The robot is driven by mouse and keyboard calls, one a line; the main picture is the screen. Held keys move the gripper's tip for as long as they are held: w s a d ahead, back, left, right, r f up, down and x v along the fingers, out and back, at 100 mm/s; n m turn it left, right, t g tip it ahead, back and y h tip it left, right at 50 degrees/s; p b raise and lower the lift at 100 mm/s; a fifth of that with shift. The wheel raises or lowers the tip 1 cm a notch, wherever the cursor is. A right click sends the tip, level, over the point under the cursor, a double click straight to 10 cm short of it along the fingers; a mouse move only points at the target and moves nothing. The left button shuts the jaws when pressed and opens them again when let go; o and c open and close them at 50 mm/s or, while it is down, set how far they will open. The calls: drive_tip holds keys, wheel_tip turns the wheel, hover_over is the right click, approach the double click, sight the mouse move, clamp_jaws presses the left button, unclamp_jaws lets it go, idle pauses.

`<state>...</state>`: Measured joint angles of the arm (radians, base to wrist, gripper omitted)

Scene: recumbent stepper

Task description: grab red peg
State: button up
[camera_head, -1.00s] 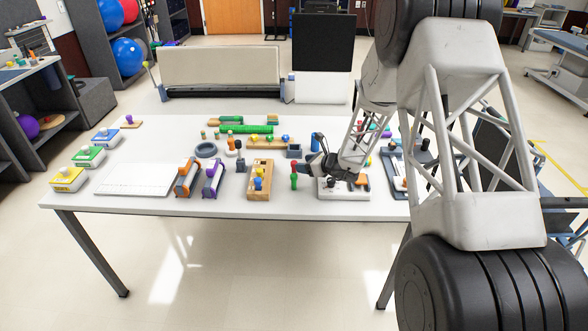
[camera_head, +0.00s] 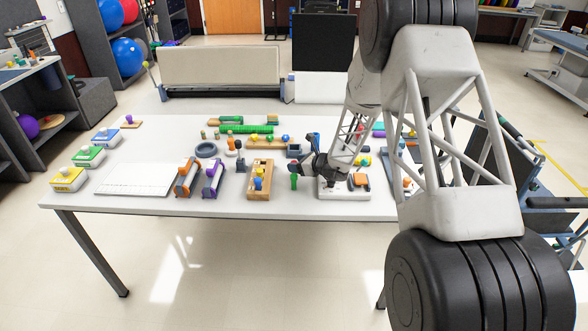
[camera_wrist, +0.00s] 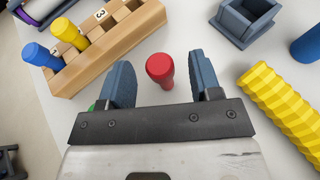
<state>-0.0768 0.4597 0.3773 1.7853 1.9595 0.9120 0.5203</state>
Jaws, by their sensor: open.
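The red peg (camera_wrist: 159,70) stands on the white table in the wrist view, with a round, wider top. My gripper (camera_wrist: 161,78) is open, with one blue-grey finger on each side of the peg. I see gaps between the peg and both fingers. In the head view, the red peg (camera_head: 292,167) shows only as a small red spot beside my dark gripper (camera_head: 303,167). A green piece (camera_head: 294,182) is just in front of it, and a bit of green also shows behind the left finger in the wrist view.
A wooden block (camera_wrist: 118,40) holding blue and yellow pegs lies to the left. A grey open box (camera_wrist: 246,20), a yellow ribbed cylinder (camera_wrist: 282,112) and a blue cylinder (camera_wrist: 306,46) lie to the right. A white tray (camera_head: 343,193) is right of the gripper.

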drive_tip(key=shift+x, duration=1.85)
drive_tip(key=c, duration=1)
drive_tip(key=shift+r, duration=0.1)
wheel_tip(320, 180, up, 10)
